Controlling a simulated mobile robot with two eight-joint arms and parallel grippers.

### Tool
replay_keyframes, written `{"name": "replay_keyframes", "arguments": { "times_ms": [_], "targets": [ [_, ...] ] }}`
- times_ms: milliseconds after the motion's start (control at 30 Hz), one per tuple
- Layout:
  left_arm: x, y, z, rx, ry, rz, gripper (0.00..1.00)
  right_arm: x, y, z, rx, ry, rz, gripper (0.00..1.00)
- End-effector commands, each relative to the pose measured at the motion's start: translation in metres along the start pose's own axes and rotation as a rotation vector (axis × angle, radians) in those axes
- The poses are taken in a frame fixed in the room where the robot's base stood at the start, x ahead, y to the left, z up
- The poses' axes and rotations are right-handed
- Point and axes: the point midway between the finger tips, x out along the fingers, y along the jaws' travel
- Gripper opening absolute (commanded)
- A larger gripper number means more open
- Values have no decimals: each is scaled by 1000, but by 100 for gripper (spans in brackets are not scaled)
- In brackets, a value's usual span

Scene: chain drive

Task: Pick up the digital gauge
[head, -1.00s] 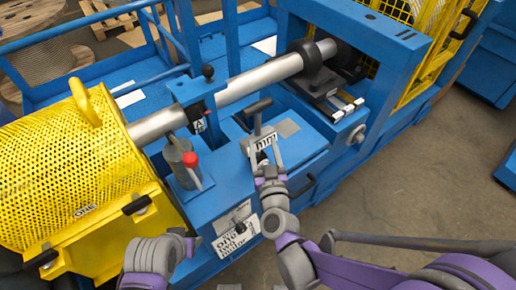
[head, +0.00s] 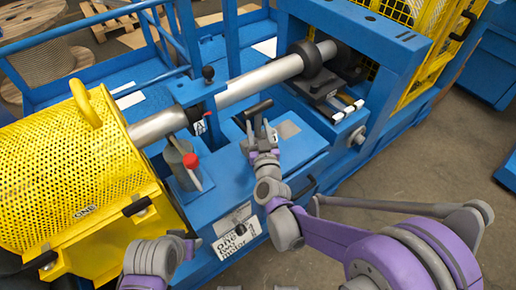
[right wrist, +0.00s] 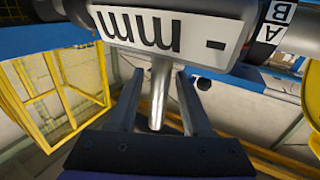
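The digital gauge appears to be the dark bar (head: 258,107) with a white "mm" plate on the blue machine housing. In the right wrist view its plate (right wrist: 170,30) fills the top, and a bright metal stem (right wrist: 159,95) hangs below it. My right gripper (head: 261,130) is at the gauge in the head view, its fingers partly covering the plate. In the right wrist view the right gripper (right wrist: 158,80) is open, one finger on each side of the stem, with gaps. My left arm's end (head: 185,242) is low at left; its fingers are unclear.
A yellow perforated guard (head: 75,160) stands at left. A red-knobbed lever (head: 190,161) and a steel shaft (head: 260,77) are near the gauge. A blue frame (head: 375,60) rises at right. The floor (head: 430,140) at right is clear.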

Motion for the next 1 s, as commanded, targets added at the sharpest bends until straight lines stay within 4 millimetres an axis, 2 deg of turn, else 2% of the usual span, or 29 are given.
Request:
{"name": "replay_keyframes", "arguments": {
  "times_ms": [33, 200, 267, 1000],
  "targets": [
    [0, 0, 0, 0, 0, 0, 50, 0, 0, 0, 0, 0, 0, 39],
    [0, 0, 0, 0, 0, 0, 50, 0, 0, 0, 0, 0, 0, 8],
    [0, 0, 0, 0, 0, 0, 50, 0, 0, 0, 0, 0, 0, 0],
    [0, 0, 0, 0, 0, 0, 50, 0, 0, 0, 0, 0, 0, 0]
  ]
}}
